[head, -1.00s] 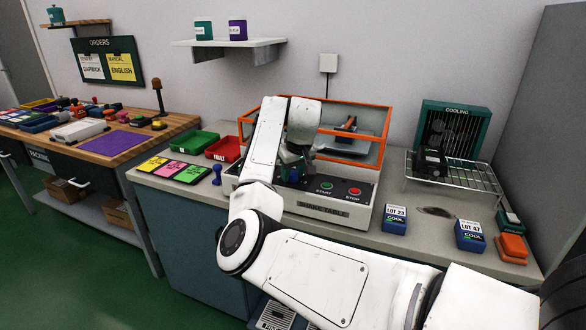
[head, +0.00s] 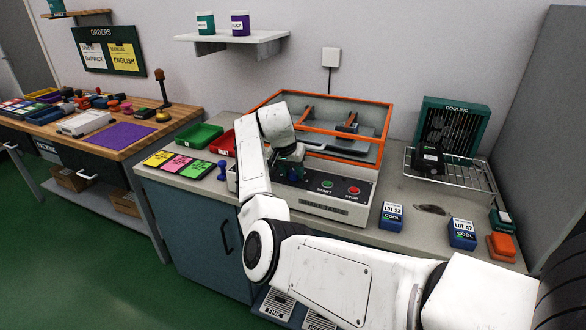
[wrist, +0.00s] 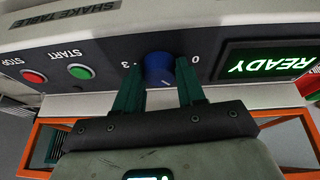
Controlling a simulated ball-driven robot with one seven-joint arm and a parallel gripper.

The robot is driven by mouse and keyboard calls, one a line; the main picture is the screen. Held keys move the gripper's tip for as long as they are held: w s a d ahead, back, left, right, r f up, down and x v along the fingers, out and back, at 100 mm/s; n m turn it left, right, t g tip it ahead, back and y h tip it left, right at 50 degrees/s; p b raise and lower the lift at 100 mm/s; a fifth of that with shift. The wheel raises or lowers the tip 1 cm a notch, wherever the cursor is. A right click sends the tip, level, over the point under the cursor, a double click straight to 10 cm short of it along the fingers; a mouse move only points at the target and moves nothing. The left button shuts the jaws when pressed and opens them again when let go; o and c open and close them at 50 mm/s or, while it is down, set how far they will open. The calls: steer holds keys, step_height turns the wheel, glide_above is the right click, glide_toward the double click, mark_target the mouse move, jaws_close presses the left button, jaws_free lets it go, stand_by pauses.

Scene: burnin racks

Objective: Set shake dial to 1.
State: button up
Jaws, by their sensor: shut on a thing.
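The shake table (head: 320,207) is a white machine with an orange-framed clear cover, standing on the counter. Its dark front panel carries the blue shake dial (wrist: 158,68), seen upside down in the wrist view. The dial sits between a "3" on the left and a "0" on the right; a small pale mark shows on its lower edge. My gripper (wrist: 159,80) is shut on the dial, one green finger on each side. The "1" and "2" marks are hidden. In the head view my gripper (head: 290,165) is at the panel's left part, largely behind my arm.
A lit READY display (wrist: 266,62), a green START button (wrist: 80,71) and a red STOP button (wrist: 34,76) flank the dial. A red bin (head: 221,143) and a blue stamp-like object (head: 222,171) stand left of the machine. Blue LOT boxes (head: 391,216) stand right.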

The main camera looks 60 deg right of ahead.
steer(key=shift+w+r+m+g, duration=0.1)
steer(key=shift+m+g, duration=0.2)
steer(key=shift+m, duration=0.3)
steer(key=o, duration=0.8)
steer(key=shift+c, duration=0.2)
steer(key=v, duration=1)
steer(key=shift+r, duration=0.35)
steer(key=shift+a, duration=0.1)
